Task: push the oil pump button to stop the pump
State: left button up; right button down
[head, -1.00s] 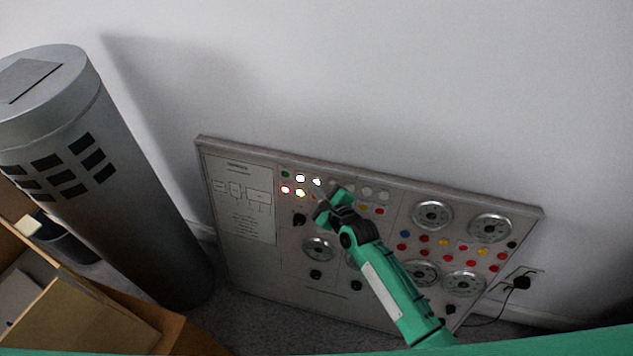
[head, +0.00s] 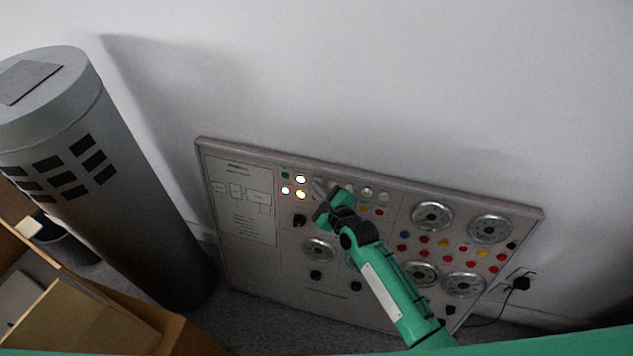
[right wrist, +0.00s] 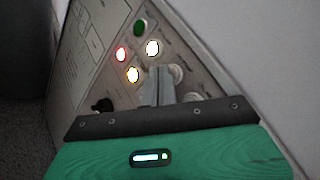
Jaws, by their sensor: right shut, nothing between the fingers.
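The control panel (head: 350,292) leans against the wall, with rows of small buttons and lamps along its top. A white lamp (head: 300,179), a red-rimmed one (head: 285,190) and a yellow one (head: 300,195) glow. The labels are too small to read, so I cannot tell which is the oil pump button. My right gripper (head: 319,188) is shut and empty, its tips at the buttons just right of the glowing ones. In the right wrist view the fingers (right wrist: 158,84) cover part of the panel beside an unlit round lamp (right wrist: 176,73); contact is unclear. My left gripper is out of view.
A tall grey cylinder (head: 130,190) stands left of the panel. Wooden boards (head: 80,315) fill the lower left. Dials, such as one at upper right (head: 432,216), and a black knob (head: 299,220) stick out from the panel. A black plug (head: 521,283) sits at the right.

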jog(key=shift+s+a+r, duration=0.1)
jog(key=shift+s+a, duration=0.1)
jog(key=shift+s, duration=0.25)
jog(key=s+p, duration=0.1)
jog(key=s+a+p, duration=0.1)
jog(key=s, duration=0.1)
jog(key=s+r+p, duration=0.1)
jog(key=shift+s+a+p, duration=0.25)
jog(key=shift+s+p, duration=0.05)
jog(key=shift+p, duration=0.1)
jog(key=shift+f, duration=0.1)
dwell(0.5)
